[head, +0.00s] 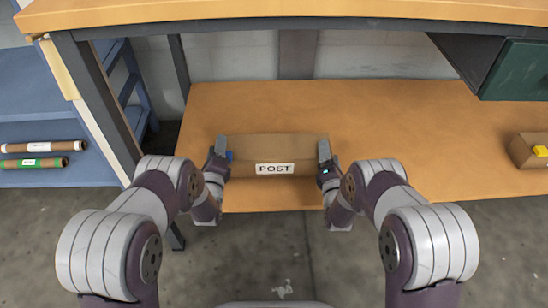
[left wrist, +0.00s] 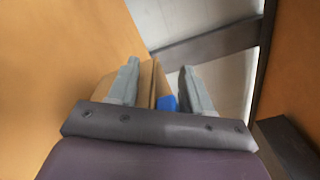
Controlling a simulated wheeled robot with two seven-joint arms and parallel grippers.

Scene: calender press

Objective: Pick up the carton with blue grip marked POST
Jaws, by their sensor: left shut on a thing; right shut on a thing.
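The carton (head: 273,147) is a long brown box with a white label reading POST on its near face. It is at the front of the lower wooden shelf (head: 400,130); whether it rests on the shelf or is just above it I cannot tell. A blue grip (head: 229,156) shows at its left end. My left gripper (head: 221,150) is shut on the carton's left end, and my right gripper (head: 325,155) is shut on its right end. In the left wrist view the carton (left wrist: 148,85) and blue grip (left wrist: 167,103) show between the fingers (left wrist: 158,80).
The bench top (head: 290,10) overhangs the shelf. A dark green drawer unit (head: 515,70) hangs at the upper right. Another brown carton with a yellow grip (head: 528,151) sits at the right. A blue rack (head: 50,110) with rolls stands at the left. The shelf between the cartons is clear.

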